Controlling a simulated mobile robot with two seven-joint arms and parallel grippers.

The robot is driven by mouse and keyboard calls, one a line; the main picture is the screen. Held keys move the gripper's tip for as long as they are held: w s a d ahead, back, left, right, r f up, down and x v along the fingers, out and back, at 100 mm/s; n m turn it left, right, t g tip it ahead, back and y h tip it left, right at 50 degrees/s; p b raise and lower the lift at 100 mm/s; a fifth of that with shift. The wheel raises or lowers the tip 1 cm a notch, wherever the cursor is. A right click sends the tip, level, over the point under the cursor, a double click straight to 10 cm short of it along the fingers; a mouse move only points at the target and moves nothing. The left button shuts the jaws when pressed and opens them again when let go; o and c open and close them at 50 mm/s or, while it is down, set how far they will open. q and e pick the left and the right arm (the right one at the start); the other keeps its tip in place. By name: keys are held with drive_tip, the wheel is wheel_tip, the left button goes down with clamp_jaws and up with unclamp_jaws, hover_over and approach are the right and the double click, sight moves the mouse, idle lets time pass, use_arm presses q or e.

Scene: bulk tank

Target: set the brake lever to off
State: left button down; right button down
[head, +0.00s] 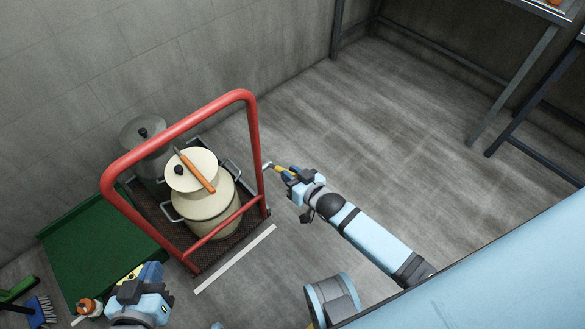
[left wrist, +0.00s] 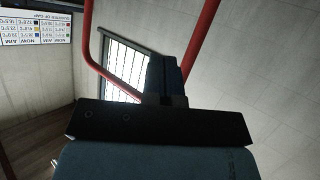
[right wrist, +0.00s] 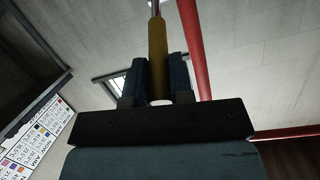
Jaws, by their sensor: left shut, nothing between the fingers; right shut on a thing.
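The brake lever has a yellow grip (head: 281,170) and a thin grey end that reaches the right post of the red cart frame (head: 253,130). My right gripper (head: 289,174) is shut on the yellow grip from the right. In the right wrist view the yellow grip (right wrist: 157,45) stands between the two fingers, with a metal rod beyond it. The lever's markings are not visible, so I cannot tell its setting. My left gripper (head: 137,275) is at the lower left, away from the lever. In the left wrist view its fingers (left wrist: 166,72) are together and empty.
The cart's dark deck (head: 212,252) carries a cream milk can (head: 205,208) and a grey can (head: 142,136). An orange-handled tool (head: 195,172) lies across the cream lid. A green platform (head: 85,240) is left of the cart. Open floor (head: 380,130) lies to the right.

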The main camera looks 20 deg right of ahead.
drive_tip(key=shift+w+r+g+p, duration=0.15)
drive_tip(key=shift+r+g+p, duration=0.15)
drive_tip(key=shift+r+p, duration=0.6)
drive_tip(key=g+p, duration=0.1)
drive_tip(key=p, duration=0.1)
drive_tip(key=w+r+p, duration=0.1)
drive_tip(key=p, duration=0.2)
drive_tip(key=shift+w+a+r+g+h, duration=0.1)
drive_tip(key=shift+a+r+g+h, duration=0.05)
drive_tip(key=shift+a+g+h, duration=0.2)
drive_tip(key=p, duration=0.1)
drive_tip(key=g+p, duration=0.1)
drive_tip(key=p, duration=0.1)
drive_tip(key=shift+w+a+r, duration=0.1)
drive_tip(key=shift+w+r, duration=0.15)
drive_tip(key=shift+w, duration=0.1)
use_arm(q)
drive_tip(key=shift+s+a+r+g+y+p, duration=0.7)
drive_tip(key=shift+s+a+r+g, duration=0.05)
drive_tip(key=shift+a+r+g, duration=0.25)
use_arm(e)
drive_tip(key=shift+w+g+h, duration=0.2)
drive_tip(key=shift+g+h, duration=0.15)
use_arm(q)
drive_tip(key=shift+f, duration=0.1)
use_arm(e)
drive_tip(key=c, duration=1)
unclamp_jaws()
